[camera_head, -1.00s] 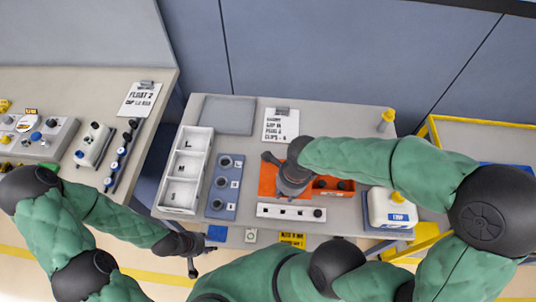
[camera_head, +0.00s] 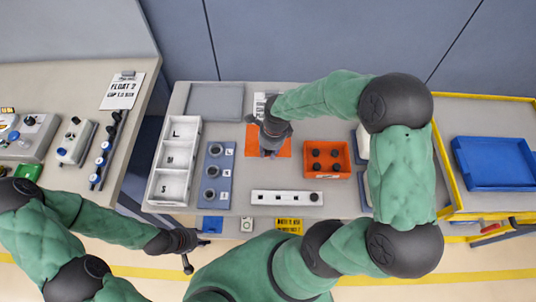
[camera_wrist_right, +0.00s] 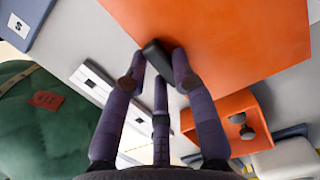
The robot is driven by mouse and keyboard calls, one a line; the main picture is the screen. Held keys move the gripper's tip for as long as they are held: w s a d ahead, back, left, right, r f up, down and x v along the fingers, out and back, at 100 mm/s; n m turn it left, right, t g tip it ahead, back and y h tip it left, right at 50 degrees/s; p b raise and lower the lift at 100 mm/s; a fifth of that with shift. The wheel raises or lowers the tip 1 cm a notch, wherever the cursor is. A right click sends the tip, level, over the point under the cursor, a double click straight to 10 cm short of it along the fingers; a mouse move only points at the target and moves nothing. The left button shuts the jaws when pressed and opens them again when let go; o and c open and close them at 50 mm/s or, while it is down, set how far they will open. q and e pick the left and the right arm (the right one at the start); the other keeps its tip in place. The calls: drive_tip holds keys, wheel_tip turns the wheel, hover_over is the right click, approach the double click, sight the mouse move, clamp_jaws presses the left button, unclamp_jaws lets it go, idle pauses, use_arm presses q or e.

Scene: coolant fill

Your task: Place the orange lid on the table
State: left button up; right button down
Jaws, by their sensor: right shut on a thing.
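The orange lid (camera_head: 284,147) is a flat square plate with a dark handle. My right gripper (camera_head: 269,153) is shut on that handle, which shows between the fingers in the right wrist view (camera_wrist_right: 157,57). The lid is over the table's (camera_head: 235,235) middle, left of the open orange box (camera_head: 327,174). I cannot tell whether it touches the tabletop. The arm hides part of the lid. My left gripper (camera_head: 196,254) is empty in front of the table's front edge, its fingers spread.
The white three-part tray (camera_head: 150,188) and blue-grey plate with several rings (camera_head: 217,175) lie left of the lid. A white strip (camera_head: 287,198) lies in front. A blue tray (camera_head: 495,163) stands at right.

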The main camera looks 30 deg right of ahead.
drive_tip(key=shift+w+d+f, duration=0.25)
drive_tip(key=shift+w+f, duration=0.2)
drive_tip(key=shift+f, duration=0.2)
drive_tip(key=shift+w+f+b, duration=0.1)
drive_tip(key=shift+f+b, duration=0.35)
drive_tip(key=shift+f, duration=1.1)
drive_tip(key=shift+f, duration=0.1)
drive_tip(key=shift+f, duration=0.1)
drive_tip(key=c, duration=1)
unclamp_jaws()
drive_tip(key=shift+r, duration=0.55)
drive_tip(key=r, duration=0.3)
drive_tip(key=r+p, duration=0.1)
drive_tip(key=r, duration=0.3)
drive_tip(key=d+r+p, duration=0.1)
drive_tip(key=r, duration=0.3)
drive_tip(key=shift+s+d+r, duration=0.1)
drive_tip(key=shift+s, duration=0.3)
